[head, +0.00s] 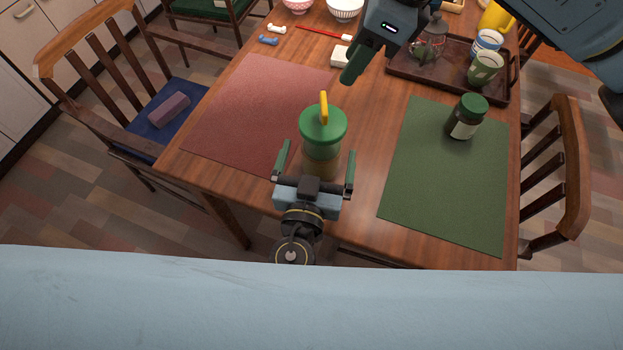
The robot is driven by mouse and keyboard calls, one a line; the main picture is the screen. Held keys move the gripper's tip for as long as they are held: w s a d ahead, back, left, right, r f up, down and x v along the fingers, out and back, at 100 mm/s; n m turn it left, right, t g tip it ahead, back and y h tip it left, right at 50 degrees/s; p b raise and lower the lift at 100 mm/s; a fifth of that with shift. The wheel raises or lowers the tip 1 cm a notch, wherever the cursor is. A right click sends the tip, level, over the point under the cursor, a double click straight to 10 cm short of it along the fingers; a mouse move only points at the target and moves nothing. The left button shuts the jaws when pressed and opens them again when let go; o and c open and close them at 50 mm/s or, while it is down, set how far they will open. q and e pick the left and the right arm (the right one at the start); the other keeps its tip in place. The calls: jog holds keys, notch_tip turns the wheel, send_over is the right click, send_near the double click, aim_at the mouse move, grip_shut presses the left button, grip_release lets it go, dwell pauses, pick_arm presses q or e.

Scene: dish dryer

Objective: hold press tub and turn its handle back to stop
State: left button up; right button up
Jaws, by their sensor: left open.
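The press tub (322,150) stands upright on the table, with a green lid and a yellow handle (323,107) on top. The handle appears as a short upright bar, pointing up the picture. My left gripper (316,155) is open at the tub's near side, one finger on each side of the tub, with visible gaps. My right gripper (352,76) is above the table behind and to the right of the tub, apart from it. Its fingers overlap from this angle, so its opening is unclear.
A red mat (235,115) lies left of the tub, a green mat (430,190) right. A dark green jar (467,117) stands on the green mat. A brown tray (455,82) behind holds cups and a glass press. Wooden chairs flank the table (355,195).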

aim_at(324, 103)
pick_arm(q)
jog(key=shift+w+d, duration=0.2)
jog(key=shift+w, duration=1.05)
jog(key=shift+w+d, duration=0.15)
jog(key=shift+w, duration=1.1)
jog(key=c, duration=1.5)
pick_arm(e)
jog(key=shift+c, duration=0.2)
pick_arm(q)
jog(key=shift+c, duration=0.2)
pick_arm(e)
jog(key=m, duration=0.1)
jog(key=a+m, duration=0.1)
jog(key=m+h, duration=0.1)
jog(key=m, duration=0.1)
jog(key=shift+w+a+r, duration=0.2)
jog(key=shift+a+r, duration=0.05)
jog(key=shift+r, duration=0.1)
jog(key=shift+c, duration=0.3)
jog(key=a+f+m+h, duration=0.1)
jog(key=f+m, duration=0.2)
jog(key=f+m+h, duration=0.1)
jog(key=f+m, duration=0.2)
jog(key=m, duration=0.1)
jog(key=a+f+m+h, duration=0.1)
jog(key=f+m, duration=0.2)
jog(key=f, duration=0.1)
jog(key=shift+w+a+m+g, duration=0.15)
jog(key=shift+a+m+g, duration=0.15)
jog(key=shift+m, duration=0.1)
